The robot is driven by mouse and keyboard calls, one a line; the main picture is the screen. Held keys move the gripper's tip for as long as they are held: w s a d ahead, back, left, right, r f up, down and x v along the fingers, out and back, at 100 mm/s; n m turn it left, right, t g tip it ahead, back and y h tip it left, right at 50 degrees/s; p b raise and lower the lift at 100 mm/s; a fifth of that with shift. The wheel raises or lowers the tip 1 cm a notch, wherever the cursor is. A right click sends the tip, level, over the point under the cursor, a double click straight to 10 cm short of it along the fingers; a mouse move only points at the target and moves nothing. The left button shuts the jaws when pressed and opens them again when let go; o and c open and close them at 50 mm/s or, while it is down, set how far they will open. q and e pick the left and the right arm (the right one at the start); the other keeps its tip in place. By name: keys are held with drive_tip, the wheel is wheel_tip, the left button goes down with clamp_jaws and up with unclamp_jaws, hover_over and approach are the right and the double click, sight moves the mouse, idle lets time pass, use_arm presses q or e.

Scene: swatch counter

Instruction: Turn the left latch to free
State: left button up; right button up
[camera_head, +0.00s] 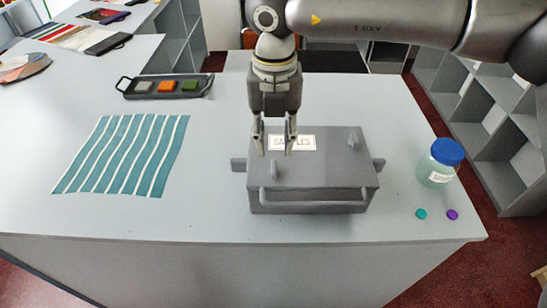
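A grey box (325,174) with a white label reading roughly "SAMPLES" (304,143) sits on the counter, with a bar handle (315,204) along its front. The left latch (274,171) is a small grey knob standing on the left of the lid, towards the front. A similar latch (353,138) is at the back right. My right gripper (274,151) points down over the left part of the lid, its two fingers apart and empty. Its tips appear just behind the left latch and partly cover the label. Whether they touch the lid is unclear. My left gripper is not in view.
A jar with a blue lid (441,164) stands right of the box, with a teal disc (421,214) and purple disc (452,214) before it. A teal striped cloth (124,155) lies left. A dark tray (205,82) with coloured blocks is behind it. The counter between cloth and box is clear.

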sight(274, 166)
wheel_tip(274, 166, down, 8)
drive_tip(key=shift+r+p, duration=0.15)
drive_tip(key=shift+p, duration=0.9)
drive_tip(key=shift+c, duration=0.5)
clamp_jaws()
